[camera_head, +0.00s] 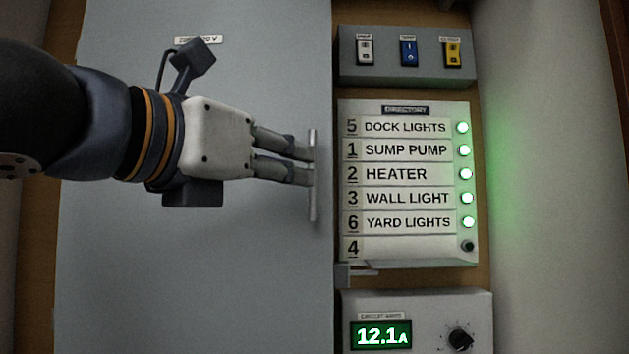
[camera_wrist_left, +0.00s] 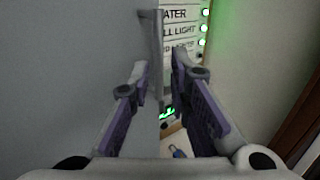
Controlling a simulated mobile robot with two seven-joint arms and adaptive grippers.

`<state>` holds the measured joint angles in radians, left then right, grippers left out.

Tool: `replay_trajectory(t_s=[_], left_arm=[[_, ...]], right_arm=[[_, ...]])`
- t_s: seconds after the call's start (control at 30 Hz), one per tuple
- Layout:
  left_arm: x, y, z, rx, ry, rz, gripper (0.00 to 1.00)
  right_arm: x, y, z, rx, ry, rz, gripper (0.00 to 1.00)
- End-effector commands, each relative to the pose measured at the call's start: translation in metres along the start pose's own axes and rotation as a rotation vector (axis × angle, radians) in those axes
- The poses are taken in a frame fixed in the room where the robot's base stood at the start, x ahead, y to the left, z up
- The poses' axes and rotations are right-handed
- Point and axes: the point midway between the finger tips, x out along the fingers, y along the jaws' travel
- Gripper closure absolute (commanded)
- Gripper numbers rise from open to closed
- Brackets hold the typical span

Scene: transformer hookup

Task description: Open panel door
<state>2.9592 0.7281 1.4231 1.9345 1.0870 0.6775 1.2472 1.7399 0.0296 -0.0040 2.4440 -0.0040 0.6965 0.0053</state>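The grey panel door (camera_head: 200,290) fills the left and middle of the head view and looks closed. A slim vertical metal handle (camera_head: 314,206) stands near its right edge. My left gripper (camera_head: 309,163) comes in from the left, with its fingertips at the handle's middle. In the left wrist view, the handle (camera_wrist_left: 157,35) runs between the two fingers of the left gripper (camera_wrist_left: 160,62). The fingers are apart, with a visible gap between the handle and the right finger. Whether the left finger touches it, I cannot tell. My right gripper is in neither view.
Right of the door are a three-switch box (camera_head: 408,75), a directory board (camera_head: 405,255) with several lit green lamps, and an ammeter box (camera_head: 425,310) reading 12.1A with a black knob. A small grey latch piece (camera_head: 343,275) sits by the door's edge. A pale wall (camera_head: 560,220) stands at right.

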Motion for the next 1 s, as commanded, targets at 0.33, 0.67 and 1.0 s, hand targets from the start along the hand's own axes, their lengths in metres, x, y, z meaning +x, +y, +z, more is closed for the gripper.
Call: replay_trajectory(t_s=[0.33, 0.67, 1.0], left_arm=[[0.056, 0.0, 0.0, 0.002, 0.001, 0.001, 0.82], [0.058, 0.0, -0.001, 0.003, 0.001, 0.001, 0.98], [0.057, 0.0, 0.0, 0.003, 0.001, -0.005, 1.0]], right_arm=[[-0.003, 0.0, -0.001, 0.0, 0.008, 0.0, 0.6], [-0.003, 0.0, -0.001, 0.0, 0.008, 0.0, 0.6], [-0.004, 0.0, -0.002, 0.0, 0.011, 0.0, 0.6]])
